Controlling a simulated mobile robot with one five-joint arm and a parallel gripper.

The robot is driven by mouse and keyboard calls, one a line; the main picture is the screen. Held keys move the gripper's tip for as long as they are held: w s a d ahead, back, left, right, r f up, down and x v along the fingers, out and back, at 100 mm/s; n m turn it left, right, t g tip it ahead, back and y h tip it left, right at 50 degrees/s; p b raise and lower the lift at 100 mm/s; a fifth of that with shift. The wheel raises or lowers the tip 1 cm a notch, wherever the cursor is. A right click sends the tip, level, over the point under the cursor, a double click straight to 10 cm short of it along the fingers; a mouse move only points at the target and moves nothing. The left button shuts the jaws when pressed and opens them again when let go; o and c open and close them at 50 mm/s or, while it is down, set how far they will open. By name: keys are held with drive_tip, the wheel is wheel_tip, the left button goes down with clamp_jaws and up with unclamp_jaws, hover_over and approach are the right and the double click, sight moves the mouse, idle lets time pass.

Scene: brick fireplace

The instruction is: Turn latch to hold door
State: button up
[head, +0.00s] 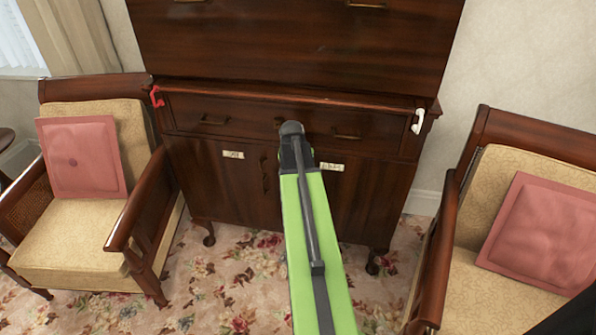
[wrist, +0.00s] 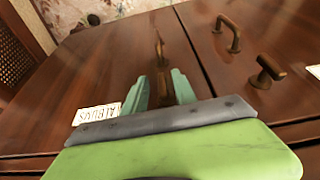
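The dark wood cabinet (head: 230,185) has two lower doors, seen upside down in the wrist view. The door labelled ALBUMS (wrist: 97,114) is at left there. A bronze T-shaped latch (wrist: 265,72) sits on the other door, near a curved handle (wrist: 231,34). My gripper (wrist: 161,82) has two teal fingers set apart, pointing at the ALBUMS door. A brown metal piece stands between them, with a thin handle (wrist: 159,45) just beyond; whether the fingers touch that piece is unclear. In the head view my green arm hides the gripper and this hardware. Both doors look shut.
Armchairs with pink cushions flank the cabinet at left (head: 80,158) and right (head: 545,235). A red hook (head: 156,97) and a white hook (head: 418,121) hang at the cabinet's upper corners. Flowered carpet (head: 230,270) lies free in front.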

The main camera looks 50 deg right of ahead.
drive_tip(key=shift+r, duration=0.1)
drive_tip(key=shift+a+r+p, duration=0.1)
drive_tip(key=shift+r+p, duration=0.1)
drive_tip(key=shift+p, duration=0.1)
drive_tip(key=p+v, duration=1.5)
drive_tip(key=v, duration=0.1)
drive_tip(key=shift+a+r, duration=0.2)
drive_tip(key=shift+r, duration=0.15)
drive_tip(key=shift+s, duration=0.1)
